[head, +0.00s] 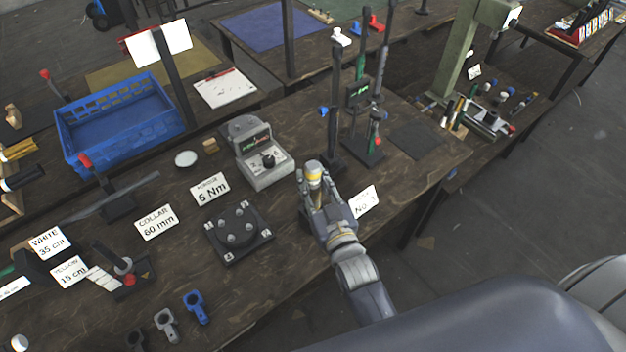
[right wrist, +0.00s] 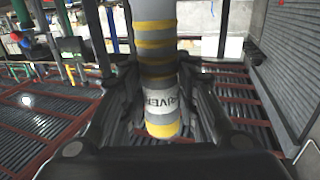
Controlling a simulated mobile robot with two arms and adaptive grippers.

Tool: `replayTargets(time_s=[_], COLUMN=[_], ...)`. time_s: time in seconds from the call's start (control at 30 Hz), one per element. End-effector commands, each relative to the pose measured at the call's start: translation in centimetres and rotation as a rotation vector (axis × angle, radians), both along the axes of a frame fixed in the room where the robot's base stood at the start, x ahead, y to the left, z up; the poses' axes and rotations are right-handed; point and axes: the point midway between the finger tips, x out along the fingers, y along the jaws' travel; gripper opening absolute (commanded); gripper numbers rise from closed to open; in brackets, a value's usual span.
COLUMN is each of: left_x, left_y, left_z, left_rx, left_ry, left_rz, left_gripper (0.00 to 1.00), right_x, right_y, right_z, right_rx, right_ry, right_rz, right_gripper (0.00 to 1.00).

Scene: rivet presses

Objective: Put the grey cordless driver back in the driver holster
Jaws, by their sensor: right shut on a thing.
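My right gripper (head: 316,190) is shut on a grey cylinder with yellow bands (head: 314,171), which looks like the cordless driver. It stands above the bench's front edge in the head view. In the right wrist view the banded driver (right wrist: 158,60) runs up between the fingers of the right gripper (right wrist: 160,110), with a white label partly reading "RIVER". The driver's lower part is hidden by the fingers in the head view. I cannot make out the driver holster with certainty. My left gripper is not in view.
A grey tester box (head: 262,155) and a dark round fixture (head: 239,232) stand left of the gripper. A white card (head: 363,201) is close on its right. Tall posts (head: 336,100) rise behind it. A blue crate (head: 120,122) is at the back left.

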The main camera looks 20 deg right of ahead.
Motion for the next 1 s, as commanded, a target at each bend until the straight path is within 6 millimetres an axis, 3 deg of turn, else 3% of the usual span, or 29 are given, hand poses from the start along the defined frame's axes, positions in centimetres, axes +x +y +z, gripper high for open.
replayTargets(time_s=[0.93, 0.97, 1.0], left_x=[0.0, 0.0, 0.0], left_y=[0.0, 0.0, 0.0], left_z=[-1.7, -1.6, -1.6], left_rx=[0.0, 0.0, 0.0], left_ry=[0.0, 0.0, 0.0], left_rz=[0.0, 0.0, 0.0], left_gripper=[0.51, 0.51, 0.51], right_x=[0.1, 0.1, 0.1], right_y=[0.0, 0.0, 0.0], right_z=[-2.1, -2.0, -2.0], right_rx=[0.001, 0.001, 0.001], right_ry=[-0.006, -0.007, -0.006], right_rz=[0.0, 0.0, 0.0], right_gripper=[0.0, 0.33, 0.42])
